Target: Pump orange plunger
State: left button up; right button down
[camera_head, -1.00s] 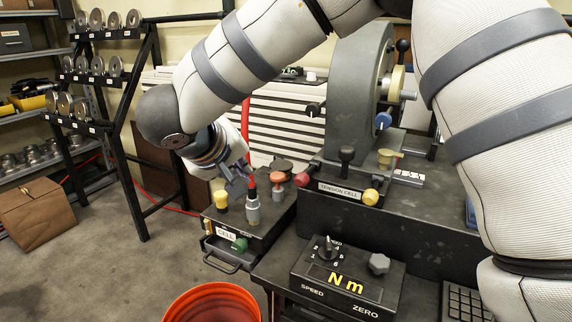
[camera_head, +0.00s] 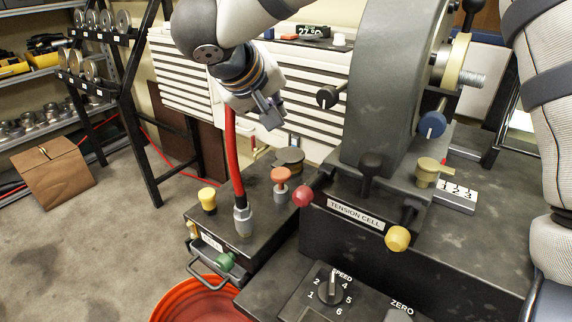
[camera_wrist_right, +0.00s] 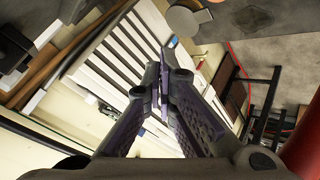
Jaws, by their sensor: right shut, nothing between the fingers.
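The orange plunger (camera_head: 281,175) stands upright on the dark bench box, with an orange mushroom-shaped cap on a light grey collar. My right gripper (camera_head: 269,113) hangs in the air above and behind the plunger in the head view, apart from it and next to the red hose. Its fingers are shut and empty. In the right wrist view the closed fingers (camera_wrist_right: 162,70) show against white drawers, with nothing between them. My left gripper is not in view.
The red hose (camera_head: 231,150) rises from a grey fitting (camera_head: 243,220) left of the plunger. A yellow knob (camera_head: 207,198), green knob (camera_head: 226,262) and dark round cap (camera_head: 290,156) are near. The tension cell's red ball (camera_head: 302,196) stands close on the right.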

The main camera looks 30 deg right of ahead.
jog(key=shift+s+a, duration=0.1)
jog(key=shift+a, duration=0.05)
send_near(279, 168)
jog(key=shift+w+d+f, duration=0.4)
jog(key=shift+w+d, duration=0.15)
jog(key=shift+d, duration=0.25)
jog(key=shift+w+d+f, duration=0.4)
jog(key=shift+w+d, duration=0.15)
jog(key=shift+d, duration=0.3)
jog(key=shift+w+d+f, duration=0.35)
jog(key=shift+w+d, duration=0.2)
jog(key=shift+d, duration=0.25)
jog(key=shift+f, duration=0.1)
jog(key=shift+f, duration=0.3)
jog(key=shift+f, duration=1.35)
dwell(0.4)
jog(key=shift+r, duration=1.7)
